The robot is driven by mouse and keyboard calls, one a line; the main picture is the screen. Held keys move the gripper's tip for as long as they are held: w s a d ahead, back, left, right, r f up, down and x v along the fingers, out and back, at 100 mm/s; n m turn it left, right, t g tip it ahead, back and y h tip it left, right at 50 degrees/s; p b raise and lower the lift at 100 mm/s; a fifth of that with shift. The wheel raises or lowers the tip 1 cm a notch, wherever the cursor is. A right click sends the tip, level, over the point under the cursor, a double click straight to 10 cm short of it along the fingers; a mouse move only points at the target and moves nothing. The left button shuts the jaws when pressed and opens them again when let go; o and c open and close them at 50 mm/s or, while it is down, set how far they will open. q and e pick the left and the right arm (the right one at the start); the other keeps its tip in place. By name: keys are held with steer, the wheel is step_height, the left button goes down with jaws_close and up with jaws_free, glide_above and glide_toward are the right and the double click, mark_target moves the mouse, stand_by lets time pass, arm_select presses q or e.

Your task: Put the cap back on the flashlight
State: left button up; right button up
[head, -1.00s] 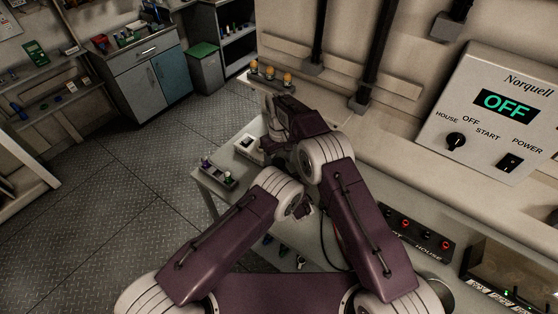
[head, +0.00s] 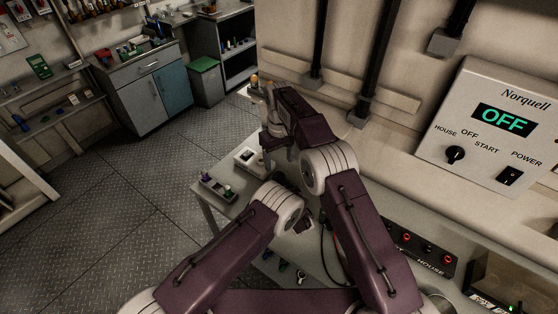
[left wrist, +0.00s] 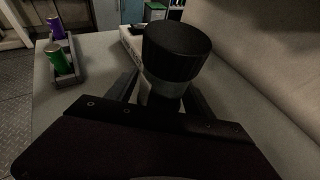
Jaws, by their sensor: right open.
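In the left wrist view the flashlight (left wrist: 172,62) stands upright between my left gripper's fingers (left wrist: 165,98), with a wide black top above a silver body. The fingers lie along both sides of the silver part and appear shut on it; its lower end is hidden. In the head view my arm links hide the left gripper and the flashlight. My right gripper (head: 266,142) is open, above the bench's far end, beside a white tray (head: 240,163). Its fingertips are small and dark. I cannot make out a separate cap.
A small grey tray (head: 205,189) with purple and green cylinders is at the bench's left edge. An orange-topped thing (head: 254,81) is on the back ledge. The control panel (head: 490,130) reads OFF. Open floor (head: 110,215) lies left of the bench.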

arm_select(q)
steer(key=shift+s+d+r, duration=0.1)
steer(key=shift+r, duration=0.05)
arm_select(e)
steer(key=shift+r, duration=0.2)
arm_select(q)
steer(key=p+v, duration=0.4)
steer(key=v, duration=0.4)
steer(key=shift+s+p, duration=0.3)
steer(key=shift+s, duration=0.1)
arm_select(e)
step_height(320, 180, up, 4)
steer(key=shift+r, duration=0.1)
arm_select(q)
steer(key=shift+d, duration=0.1)
